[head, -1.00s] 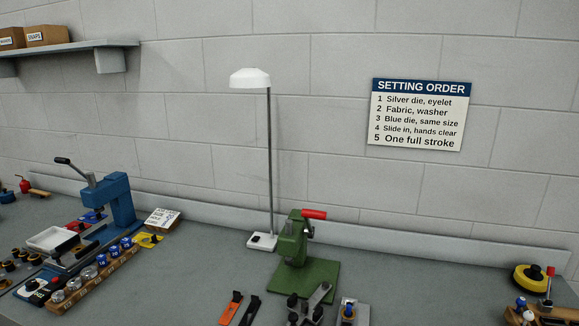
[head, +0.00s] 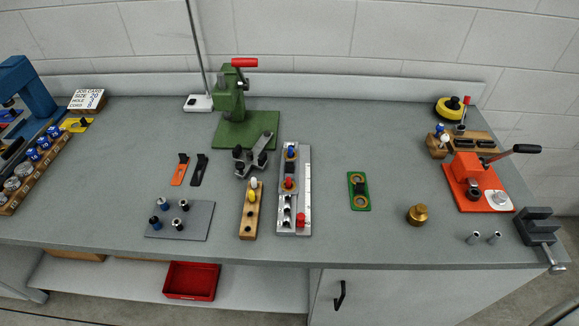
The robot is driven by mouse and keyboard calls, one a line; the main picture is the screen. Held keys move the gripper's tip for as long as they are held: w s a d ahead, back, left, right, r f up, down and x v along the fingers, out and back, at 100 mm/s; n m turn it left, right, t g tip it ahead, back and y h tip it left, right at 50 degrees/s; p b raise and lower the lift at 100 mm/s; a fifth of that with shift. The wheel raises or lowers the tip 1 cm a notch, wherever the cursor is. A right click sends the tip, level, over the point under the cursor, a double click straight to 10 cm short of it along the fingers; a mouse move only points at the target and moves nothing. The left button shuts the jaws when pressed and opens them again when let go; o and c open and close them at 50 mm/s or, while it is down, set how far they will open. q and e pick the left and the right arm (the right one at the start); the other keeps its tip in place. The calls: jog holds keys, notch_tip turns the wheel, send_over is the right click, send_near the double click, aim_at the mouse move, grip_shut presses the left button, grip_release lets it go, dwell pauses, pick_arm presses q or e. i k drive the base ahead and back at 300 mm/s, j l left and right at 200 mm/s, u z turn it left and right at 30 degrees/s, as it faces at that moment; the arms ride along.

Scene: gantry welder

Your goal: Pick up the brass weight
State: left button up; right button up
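The brass weight (head: 418,215) is a short golden cylinder with a narrower knob on top. It stands upright on the grey bench (head: 345,235), right of centre and near the front edge. Bare bench surrounds it. Neither of my grippers shows in the head view, so nothing is seen touching the weight.
A green plate (head: 359,190) lies left of the weight; an orange press (head: 474,180) stands to its right. Two small metal cylinders (head: 484,238) and a dark clamp (head: 538,228) are at the right front. A silver rail (head: 305,190) and green press (head: 232,110) stand further left.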

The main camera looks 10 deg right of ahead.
aim_at(417, 215)
jog(key=z, duration=1.5)
